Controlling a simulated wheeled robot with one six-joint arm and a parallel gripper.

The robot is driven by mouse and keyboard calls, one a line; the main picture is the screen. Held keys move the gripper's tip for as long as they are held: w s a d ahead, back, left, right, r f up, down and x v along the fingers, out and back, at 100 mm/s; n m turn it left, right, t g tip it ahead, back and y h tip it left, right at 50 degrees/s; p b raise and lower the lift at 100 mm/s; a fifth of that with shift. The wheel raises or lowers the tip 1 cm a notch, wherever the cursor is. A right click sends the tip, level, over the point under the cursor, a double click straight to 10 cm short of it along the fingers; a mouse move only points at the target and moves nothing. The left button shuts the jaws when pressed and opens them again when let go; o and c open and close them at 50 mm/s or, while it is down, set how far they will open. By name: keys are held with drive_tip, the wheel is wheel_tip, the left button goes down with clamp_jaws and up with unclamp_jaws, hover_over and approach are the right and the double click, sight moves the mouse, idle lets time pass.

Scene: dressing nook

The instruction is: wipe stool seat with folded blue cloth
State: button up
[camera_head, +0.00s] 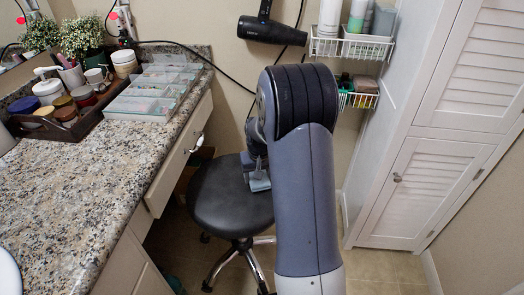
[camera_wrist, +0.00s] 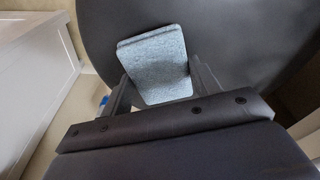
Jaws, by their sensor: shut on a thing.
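The stool's round black seat (camera_head: 222,205) stands in the middle of the head view. It fills much of the wrist view (camera_wrist: 240,40). My gripper (camera_head: 257,180) is over the right part of the seat. It is shut on the folded blue cloth (camera_head: 260,185), which shows between the two fingers in the wrist view (camera_wrist: 157,65). The cloth is a light blue, flat folded pad. It is at or just above the seat; I cannot tell if it touches. My arm hides part of the seat's right side in the head view.
A granite counter (camera_head: 70,190) with a drawer stands left of the stool. A tray (camera_head: 75,125) of jars and a clear organizer (camera_head: 155,92) sit on it. A white louvered cabinet (camera_head: 430,190) stands right. A hair dryer (camera_head: 270,30) and wire baskets (camera_head: 350,48) hang behind.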

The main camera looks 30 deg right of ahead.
drive_tip(key=shift+a+r+p, duration=0.2)
drive_tip(key=shift+r+p, duration=0.1)
drive_tip(key=shift+r, duration=0.8)
drive_tip(key=shift+r+p, duration=2)
drive_tip(key=shift+r, duration=0.55)
